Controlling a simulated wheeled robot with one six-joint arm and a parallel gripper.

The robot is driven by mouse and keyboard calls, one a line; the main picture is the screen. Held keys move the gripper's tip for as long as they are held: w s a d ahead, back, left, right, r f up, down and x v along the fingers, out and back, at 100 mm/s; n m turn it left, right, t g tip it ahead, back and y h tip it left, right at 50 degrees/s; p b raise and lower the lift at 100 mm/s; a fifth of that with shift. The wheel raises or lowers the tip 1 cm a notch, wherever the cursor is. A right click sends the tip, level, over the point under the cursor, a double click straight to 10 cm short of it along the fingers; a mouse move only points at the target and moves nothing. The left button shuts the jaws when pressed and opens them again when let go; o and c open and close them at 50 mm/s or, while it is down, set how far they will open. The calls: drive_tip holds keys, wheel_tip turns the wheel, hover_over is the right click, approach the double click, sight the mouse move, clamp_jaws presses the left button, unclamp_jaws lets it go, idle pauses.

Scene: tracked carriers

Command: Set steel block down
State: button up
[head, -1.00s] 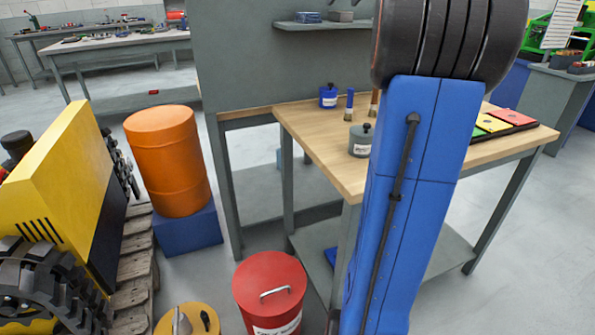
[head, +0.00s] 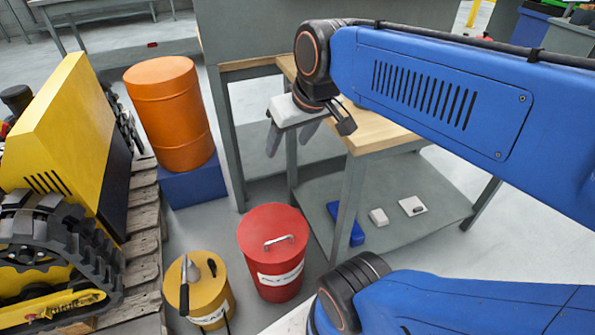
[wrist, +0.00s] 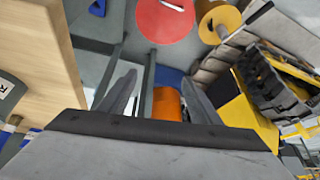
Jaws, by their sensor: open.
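I cannot pick out the steel block with certainty in the current views. My gripper (head: 291,143) hangs in the air beside the front left edge of the wooden-topped workbench (head: 374,131), with its fingers pointing down. In the wrist view its two fingers (wrist: 160,82) are spread apart, and I see nothing held between them. A small pale block (head: 378,217) and a flat pale piece (head: 412,206) with a dark part on it lie on the bench's lower shelf. My arm hides most of the bench top.
A red lidded bin (head: 273,262) and a yellow canister (head: 200,300) stand on the floor. An orange drum (head: 170,120) sits on a blue base (head: 203,184). A yellow tracked machine (head: 55,130) rests on a wooden pallet at left. A blue item (head: 346,226) lies on the lower shelf.

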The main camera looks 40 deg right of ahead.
drive_tip(key=s+a+f, duration=0.1)
drive_tip(key=s+f, duration=0.4)
drive_tip(key=f, duration=0.2)
drive_tip(key=shift+s+a, duration=0.2)
drive_tip(key=shift+s, duration=0.1)
drive_tip(key=shift+r, duration=0.1)
idle(0.7)
